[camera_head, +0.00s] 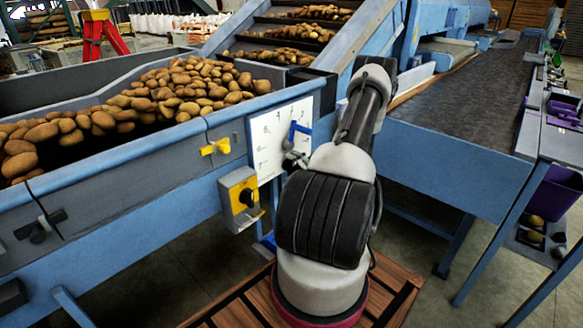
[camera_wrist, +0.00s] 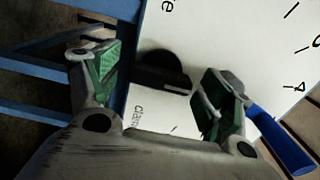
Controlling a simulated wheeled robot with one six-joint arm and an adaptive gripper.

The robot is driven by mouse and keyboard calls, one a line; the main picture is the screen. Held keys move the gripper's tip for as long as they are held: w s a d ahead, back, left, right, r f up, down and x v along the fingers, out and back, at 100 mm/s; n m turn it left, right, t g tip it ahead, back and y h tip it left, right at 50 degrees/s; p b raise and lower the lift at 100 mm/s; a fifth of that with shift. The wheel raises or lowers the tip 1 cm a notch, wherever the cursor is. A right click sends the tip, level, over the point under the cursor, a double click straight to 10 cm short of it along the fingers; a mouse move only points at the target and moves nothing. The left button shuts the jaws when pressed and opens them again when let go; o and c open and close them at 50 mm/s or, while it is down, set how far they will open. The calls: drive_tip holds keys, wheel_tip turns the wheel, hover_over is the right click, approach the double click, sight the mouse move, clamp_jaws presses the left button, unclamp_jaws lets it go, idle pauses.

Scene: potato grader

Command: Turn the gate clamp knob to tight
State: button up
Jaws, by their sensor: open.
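The gate clamp knob is the dark knob with a flat bar (camera_wrist: 166,72) on the white scale plate (camera_wrist: 212,30) in the wrist view. Printed letters "clam" show on the plate below it. My gripper (camera_wrist: 157,63) is open, its two green-padded fingers apart on either side of the knob. Gaps show between the knob and both pads, so no grip is seen. In the head view the white plate (camera_head: 268,135) is on the blue machine side; my arm hides part of it. The clamp knob cannot be made out clearly there.
A blue lever (camera_wrist: 280,140) sits close to the right finger and shows on the plate in the head view (camera_head: 299,130). A yellow box with a black knob (camera_head: 243,197) and a yellow handle (camera_head: 215,147) are nearby. Potatoes (camera_head: 160,95) fill the hopper above.

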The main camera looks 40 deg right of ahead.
drive_tip(key=shift+w, duration=0.45)
drive_tip(key=shift+a, duration=0.1)
drive_tip(key=c, duration=1)
